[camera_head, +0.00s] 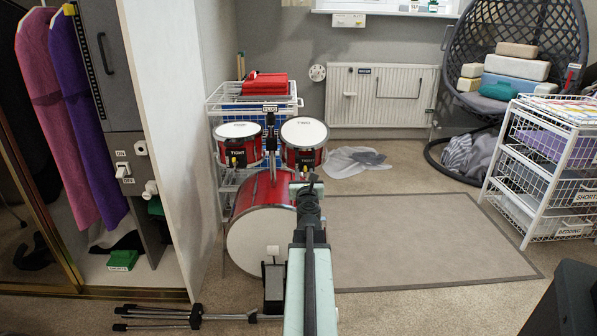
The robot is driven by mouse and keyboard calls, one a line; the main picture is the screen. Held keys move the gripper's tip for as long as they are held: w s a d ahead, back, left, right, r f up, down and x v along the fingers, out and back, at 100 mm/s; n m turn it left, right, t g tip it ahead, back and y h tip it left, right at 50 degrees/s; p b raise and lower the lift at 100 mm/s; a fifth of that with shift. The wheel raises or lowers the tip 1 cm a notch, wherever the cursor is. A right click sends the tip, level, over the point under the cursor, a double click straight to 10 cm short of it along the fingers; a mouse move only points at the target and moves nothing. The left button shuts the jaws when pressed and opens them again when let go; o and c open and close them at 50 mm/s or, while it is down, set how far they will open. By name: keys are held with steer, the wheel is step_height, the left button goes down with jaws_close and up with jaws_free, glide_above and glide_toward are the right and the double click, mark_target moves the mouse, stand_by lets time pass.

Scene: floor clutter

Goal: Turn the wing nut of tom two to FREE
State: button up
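A red toy drum kit stands left of centre, with a large bass drum (256,243) below and two white-topped toms above. The left tom (239,131) and the right tom (304,131) each carry a dark label that appears to read TIGHT. Small yellow and dark fittings show near these labels, too small to make out as wing nuts. I cannot read which tom is number two. My arm rises from the bottom centre, and my gripper (312,181) appears at its far end, just below the right tom in the picture. Its fingers are too small and dark to read, and contact cannot be told.
A pedal (273,288) and a folded black stand (190,317) lie in front of the bass drum. A wire rack (215,106) stands behind the kit. A grey mat (420,240) lies clear to the right; wire drawers (545,170) stand beyond it. An open wardrobe is left.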

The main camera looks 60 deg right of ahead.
mark_target(305, 170)
steer(key=x, duration=0.3)
steer(key=shift+s+d, duration=0.2)
steer(key=shift+a, duration=0.1)
jaws_close()
steer(key=shift+w, duration=0.25)
steer(key=shift+s, duration=0.1)
